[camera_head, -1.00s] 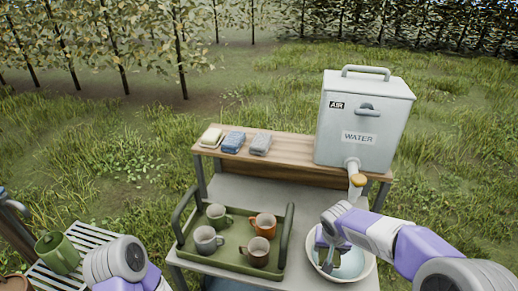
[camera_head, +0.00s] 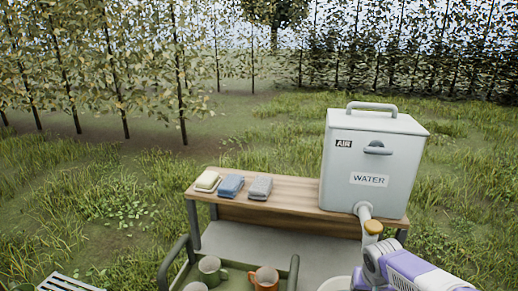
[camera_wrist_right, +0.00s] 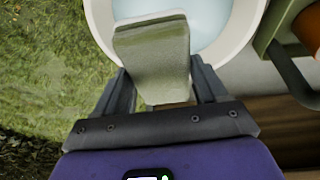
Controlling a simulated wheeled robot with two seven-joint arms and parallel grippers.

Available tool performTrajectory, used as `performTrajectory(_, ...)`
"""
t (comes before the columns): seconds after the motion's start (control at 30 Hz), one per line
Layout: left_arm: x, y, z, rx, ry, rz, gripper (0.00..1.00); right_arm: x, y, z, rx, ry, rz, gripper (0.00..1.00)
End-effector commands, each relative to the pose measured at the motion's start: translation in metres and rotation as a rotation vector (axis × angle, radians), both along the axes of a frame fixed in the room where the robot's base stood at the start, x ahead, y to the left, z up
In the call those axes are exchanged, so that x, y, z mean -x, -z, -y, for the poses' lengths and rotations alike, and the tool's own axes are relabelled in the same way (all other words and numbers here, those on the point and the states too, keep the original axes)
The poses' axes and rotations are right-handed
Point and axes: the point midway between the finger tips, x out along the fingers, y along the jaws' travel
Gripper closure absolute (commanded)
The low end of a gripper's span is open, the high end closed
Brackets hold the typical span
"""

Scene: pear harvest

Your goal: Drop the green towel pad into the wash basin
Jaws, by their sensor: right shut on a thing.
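The green towel pad (camera_wrist_right: 152,55) is between the fingers of my right gripper (camera_wrist_right: 156,88) in the right wrist view. The gripper is shut on it. The pad's far end overlaps the white wash basin (camera_wrist_right: 250,28) with pale blue water (camera_wrist_right: 205,15); the pad's height above it is hard to judge. In the head view only a bit of the basin rim (camera_head: 334,285) shows at the bottom edge, and the right gripper's fingers are hidden or cut off below my right wrist. My left gripper is out of view.
A water tank (camera_head: 370,160) with a spout (camera_head: 368,215) stands close to my right wrist. A pale pad (camera_head: 207,181), blue pad (camera_head: 231,186) and grey pad (camera_head: 260,187) lie on the wooden shelf (camera_head: 300,213). A green tray (camera_head: 238,283) with mugs is left of the basin.

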Motion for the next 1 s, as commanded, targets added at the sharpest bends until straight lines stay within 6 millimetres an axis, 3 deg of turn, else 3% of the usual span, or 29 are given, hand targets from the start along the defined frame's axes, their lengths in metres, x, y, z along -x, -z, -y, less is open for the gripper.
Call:
performTrajectory(0.3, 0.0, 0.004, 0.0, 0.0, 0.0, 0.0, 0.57, 0.0, 0.005, 0.0, 0.0, 0.0, 0.001, 0.53)
performTrajectory(0.33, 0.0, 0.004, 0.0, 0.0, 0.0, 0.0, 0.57, 0.0, 0.005, 0.0, 0.0, 0.0, 0.001, 0.27)
performTrajectory(0.5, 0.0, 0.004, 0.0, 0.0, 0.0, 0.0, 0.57, 0.0, 0.005, 0.0, 0.0, 0.0, 0.001, 0.01)
performTrajectory(0.77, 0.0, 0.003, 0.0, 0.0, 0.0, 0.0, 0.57, 0.0, 0.003, 0.0, 0.0, 0.0, 0.001, 0.0)
performTrajectory(1.0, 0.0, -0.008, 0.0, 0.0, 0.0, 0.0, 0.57, 0.009, -0.031, -0.005, 0.0, 0.0, 0.005, 0.0)
